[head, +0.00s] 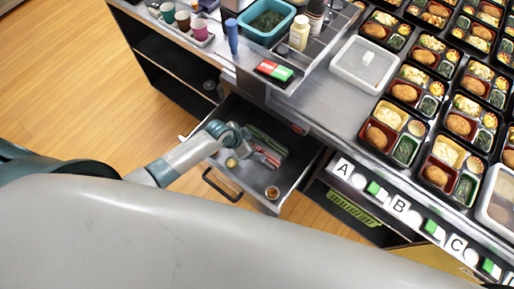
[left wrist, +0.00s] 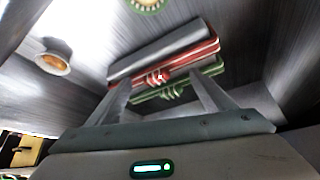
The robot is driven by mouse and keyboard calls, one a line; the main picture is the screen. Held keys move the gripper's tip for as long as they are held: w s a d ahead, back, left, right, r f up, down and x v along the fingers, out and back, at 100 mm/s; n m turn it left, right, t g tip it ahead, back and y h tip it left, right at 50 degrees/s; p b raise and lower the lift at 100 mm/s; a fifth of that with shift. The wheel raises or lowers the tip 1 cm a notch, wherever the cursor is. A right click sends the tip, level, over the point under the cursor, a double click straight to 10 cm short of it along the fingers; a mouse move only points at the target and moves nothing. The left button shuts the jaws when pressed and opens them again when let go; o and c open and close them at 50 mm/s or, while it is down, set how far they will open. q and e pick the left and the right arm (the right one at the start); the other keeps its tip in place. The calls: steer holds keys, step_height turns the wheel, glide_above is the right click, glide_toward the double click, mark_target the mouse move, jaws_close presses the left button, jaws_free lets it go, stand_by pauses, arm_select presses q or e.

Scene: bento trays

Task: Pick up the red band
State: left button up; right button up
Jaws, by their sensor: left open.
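The red band (head: 266,154) lies in the open drawer (head: 284,190), beside the green band (head: 268,139). In the left wrist view the red band (left wrist: 158,77) shows as red strips with a knot-like middle, along a grey bar, with the green band (left wrist: 174,91) next to it. My left gripper (head: 246,145) reaches down into the drawer, close to the red band. In the wrist view its open fingers (left wrist: 160,84) stand on either side of the bands' middles, with nothing clearly gripped. My right gripper is not in view.
Small round cups (head: 272,192) sit in the drawer; one shows in the wrist view (left wrist: 54,62). The drawer walls stand close around my gripper.

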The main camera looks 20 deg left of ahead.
arm_select(q)
steer(key=shift+f, duration=0.2)
steer(key=shift+c, duration=0.6)
steer(key=c, duration=1.3)
steer(key=shift+c, duration=0.2)
